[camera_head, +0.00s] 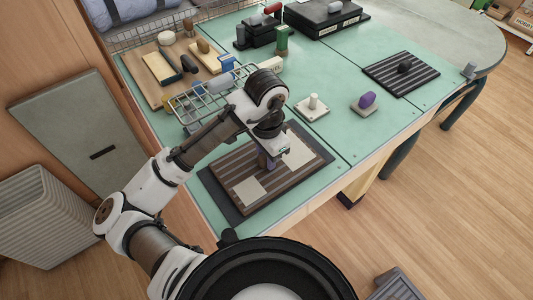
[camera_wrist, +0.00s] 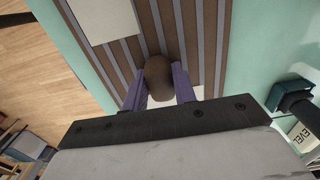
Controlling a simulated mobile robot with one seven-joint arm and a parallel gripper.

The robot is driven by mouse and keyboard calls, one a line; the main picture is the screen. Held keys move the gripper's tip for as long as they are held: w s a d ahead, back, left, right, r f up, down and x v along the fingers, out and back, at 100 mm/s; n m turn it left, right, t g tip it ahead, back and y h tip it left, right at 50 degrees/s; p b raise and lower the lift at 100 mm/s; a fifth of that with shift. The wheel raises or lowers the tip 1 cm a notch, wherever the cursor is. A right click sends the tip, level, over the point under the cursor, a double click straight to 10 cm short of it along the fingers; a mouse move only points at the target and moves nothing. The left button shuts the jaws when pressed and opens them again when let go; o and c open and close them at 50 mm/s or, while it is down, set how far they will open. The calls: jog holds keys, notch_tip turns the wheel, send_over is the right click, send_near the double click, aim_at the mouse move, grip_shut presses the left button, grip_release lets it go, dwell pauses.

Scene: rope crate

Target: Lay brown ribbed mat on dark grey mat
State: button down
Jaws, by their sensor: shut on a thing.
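The brown ribbed mat (camera_head: 238,174), striped brown and grey with two pale squares, is over the dark grey mat (camera_head: 318,146), whose border shows around it in the head view. I cannot tell if the two touch. The brown mat also fills much of the wrist view (camera_wrist: 186,32). My gripper (camera_head: 267,163) is above the middle of the brown mat. In the wrist view its purple fingers (camera_wrist: 160,84) are shut on the mat's brown rounded knob (camera_wrist: 158,66). The fingertips are partly hidden by the knob.
A wire rack (camera_head: 205,100) and a wooden board (camera_head: 152,84) with small items stand behind my arm. A white plate with a peg (camera_head: 311,109), a purple-knobbed block (camera_head: 365,103) and a dark striped mat (camera_head: 385,75) are to the right. The green table's front edge is close.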

jog(key=shift+f, duration=0.15)
jog(key=c, duration=1.1)
grip_release()
jog(key=shift+o, duration=0.2)
notch_tip(320, 180, up, 14)
